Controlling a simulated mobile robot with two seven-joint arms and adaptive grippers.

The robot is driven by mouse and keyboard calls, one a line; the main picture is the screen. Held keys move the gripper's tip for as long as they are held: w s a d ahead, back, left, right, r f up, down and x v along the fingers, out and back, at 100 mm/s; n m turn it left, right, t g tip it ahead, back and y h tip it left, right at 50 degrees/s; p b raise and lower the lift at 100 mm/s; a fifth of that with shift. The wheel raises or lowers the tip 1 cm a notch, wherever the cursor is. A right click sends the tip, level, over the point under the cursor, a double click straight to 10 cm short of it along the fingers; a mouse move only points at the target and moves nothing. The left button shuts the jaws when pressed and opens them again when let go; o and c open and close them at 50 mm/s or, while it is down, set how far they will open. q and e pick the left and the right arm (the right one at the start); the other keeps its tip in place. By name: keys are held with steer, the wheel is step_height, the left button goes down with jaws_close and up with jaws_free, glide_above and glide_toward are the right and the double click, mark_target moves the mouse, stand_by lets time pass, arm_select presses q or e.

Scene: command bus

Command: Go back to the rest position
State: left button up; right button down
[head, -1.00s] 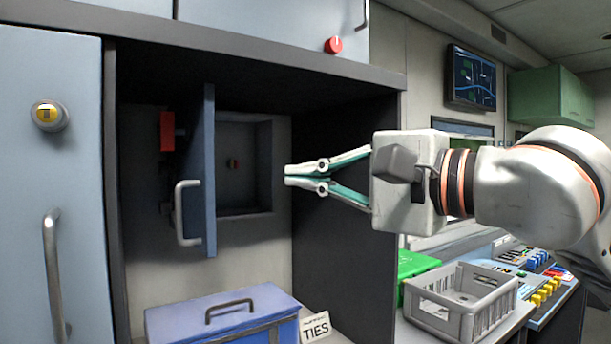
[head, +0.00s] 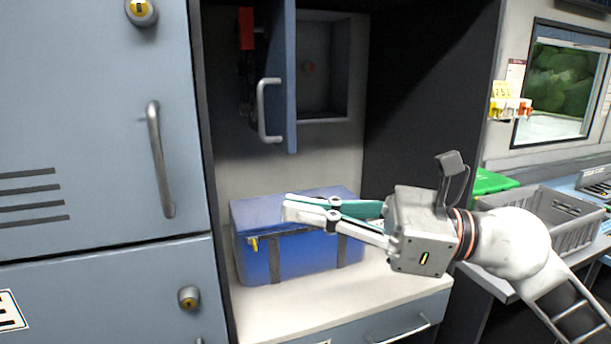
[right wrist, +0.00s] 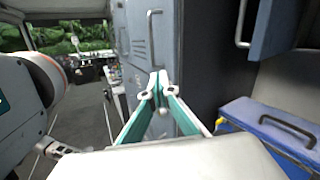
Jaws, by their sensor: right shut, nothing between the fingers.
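My right gripper (head: 288,207) is shut and empty. In the head view it reaches in from the right and points left, in front of the blue box (head: 290,262) on the counter. In the right wrist view its closed fingertips (right wrist: 157,80) point toward the grey locker, and the blue box (right wrist: 265,125) lies to the right. I cannot tell from these views whether the gripper touches anything, but it appears to hang free.
An open blue cabinet door (head: 291,80) with a metal handle stands above the box. Grey-blue lockers (head: 95,130) fill the left. A grey crate (head: 545,215) and a green case (head: 490,182) stand at the right. The right wrist view shows open floor (right wrist: 85,125) at left.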

steer(key=w+d+f+n+t+h, duration=0.3)
steer(key=d+f+n+t, duration=0.2)
steer(key=f+n, duration=0.55)
steer(key=w+d+f+n+t+h+p, duration=0.1)
steer(key=w+d+f+n+t+h, duration=0.25)
steer(key=f+n+t, duration=0.65)
steer(key=w+d+f+n+t+h, duration=0.1)
steer(key=w+d+f+n+h, duration=0.35)
steer(key=n, duration=1.05)
steer(key=s+d+f+m+g+h, duration=0.2)
steer(key=s+f+m, duration=0.2)
steer(key=f, duration=0.5)
steer(key=s+d+f+m+g+h, duration=0.1)
steer(key=s+d+f+m, duration=0.25)
steer(key=f, duration=0.65)
steer(key=s+d+f+m+g+h, duration=0.1)
steer(key=s+f+m+g, duration=0.4)
steer(key=s+f, duration=1)
steer(key=shift+s+d+f+m+g+h, duration=0.2)
steer(key=shift+d+f+m+g+h, duration=0.15)
steer(key=shift+f+h, duration=0.4)
steer(key=shift+w, duration=0.1)
